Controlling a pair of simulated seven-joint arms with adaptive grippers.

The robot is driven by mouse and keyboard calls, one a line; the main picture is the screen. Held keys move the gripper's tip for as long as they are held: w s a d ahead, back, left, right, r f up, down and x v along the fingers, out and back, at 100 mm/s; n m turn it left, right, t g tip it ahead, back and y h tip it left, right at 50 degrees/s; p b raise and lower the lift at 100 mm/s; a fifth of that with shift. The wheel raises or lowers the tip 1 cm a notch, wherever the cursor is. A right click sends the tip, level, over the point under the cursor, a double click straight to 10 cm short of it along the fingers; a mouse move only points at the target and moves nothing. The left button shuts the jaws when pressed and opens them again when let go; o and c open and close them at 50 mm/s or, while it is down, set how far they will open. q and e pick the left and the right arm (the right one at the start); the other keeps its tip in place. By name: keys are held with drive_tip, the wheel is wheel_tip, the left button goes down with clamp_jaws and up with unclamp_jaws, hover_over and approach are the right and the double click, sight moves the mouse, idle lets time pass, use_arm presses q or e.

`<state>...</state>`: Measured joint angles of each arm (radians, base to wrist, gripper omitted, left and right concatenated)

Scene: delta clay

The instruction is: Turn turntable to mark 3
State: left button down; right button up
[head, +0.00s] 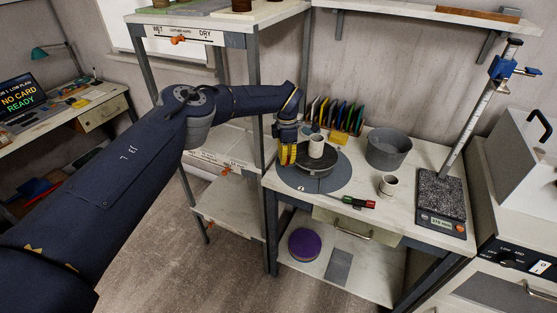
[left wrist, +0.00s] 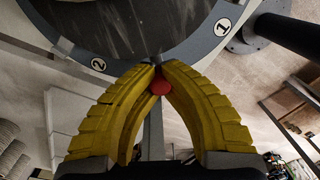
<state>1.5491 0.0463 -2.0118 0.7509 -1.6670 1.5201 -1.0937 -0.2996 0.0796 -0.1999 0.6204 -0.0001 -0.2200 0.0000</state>
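The turntable's dark round wheel (head: 314,171) sits on a larger blue-grey disc (head: 340,182) on the right-hand bench, with a pale cup (head: 316,147) on it. In the left wrist view the wheel (left wrist: 140,22) is seen close, and its grey surround carries mark 2 (left wrist: 98,65) and mark 1 (left wrist: 223,27). Mark 3 cannot be made out. My left gripper (head: 288,156) is at the wheel's left edge. Its yellow fingers (left wrist: 158,68) are closed together around a red knob (left wrist: 160,84) at the wheel's rim. My right gripper is not in view.
A grey bucket (head: 389,149), a small cup (head: 388,186) and a green-and-red tool (head: 352,202) stand or lie right of the turntable. A rack of coloured cards (head: 335,115) is behind it. A shelf post (head: 269,215) stands close left of the bench.

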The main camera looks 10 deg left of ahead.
use_arm(q)
drive_tip(key=shift+w, duration=0.1)
idle(0.5)
drive_tip(key=c, duration=1.3)
unclamp_jaws()
drive_tip(key=shift+o, duration=0.2)
wheel_tip(320, 180, up, 12)
drive_tip(key=shift+w, duration=0.15)
drive_tip(key=shift+a, duration=0.1)
drive_tip(key=shift+c, duration=0.3)
